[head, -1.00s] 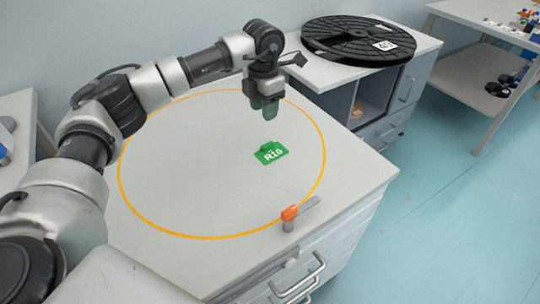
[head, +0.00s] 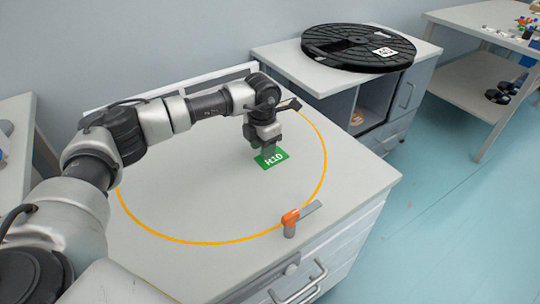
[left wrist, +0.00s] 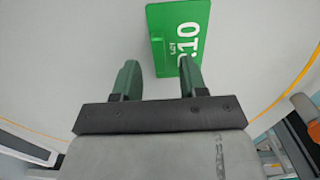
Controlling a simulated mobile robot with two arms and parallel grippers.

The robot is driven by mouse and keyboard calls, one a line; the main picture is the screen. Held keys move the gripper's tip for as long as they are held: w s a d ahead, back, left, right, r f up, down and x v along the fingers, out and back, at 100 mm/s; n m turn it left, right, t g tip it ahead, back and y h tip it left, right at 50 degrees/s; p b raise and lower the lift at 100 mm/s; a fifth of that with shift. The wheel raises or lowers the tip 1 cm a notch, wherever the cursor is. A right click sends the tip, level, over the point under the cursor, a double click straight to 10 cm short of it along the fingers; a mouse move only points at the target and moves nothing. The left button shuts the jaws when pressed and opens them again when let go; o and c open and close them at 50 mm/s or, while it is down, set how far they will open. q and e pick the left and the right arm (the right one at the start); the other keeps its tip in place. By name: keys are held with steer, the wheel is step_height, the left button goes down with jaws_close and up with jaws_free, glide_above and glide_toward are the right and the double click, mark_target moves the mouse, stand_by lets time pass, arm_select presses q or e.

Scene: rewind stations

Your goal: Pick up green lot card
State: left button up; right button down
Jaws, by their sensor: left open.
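The green lot card (head: 275,161) lies flat on the light worktop, inside the orange ring; white "R10" print shows on it. My left gripper (head: 267,149) points down over the card's far left part and hides some of it. In the left wrist view the card (left wrist: 190,35) lies beyond the fingertips, mostly to the right of centre. The right finger overlaps the card's near edge in the picture. Whether it touches cannot be told. My right gripper is out of view.
An orange-topped lever on a short post (head: 291,222) stands at the ring's near right edge. A black reel (head: 358,46) lies on the cabinet behind. A shelf table (head: 480,80) stands far right. The worktop (head: 200,195) around the card is clear.

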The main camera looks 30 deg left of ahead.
arm_select(q)
steer(key=shift+f, duration=0.5)
jaws_close()
steer(key=shift+r, duration=0.15)
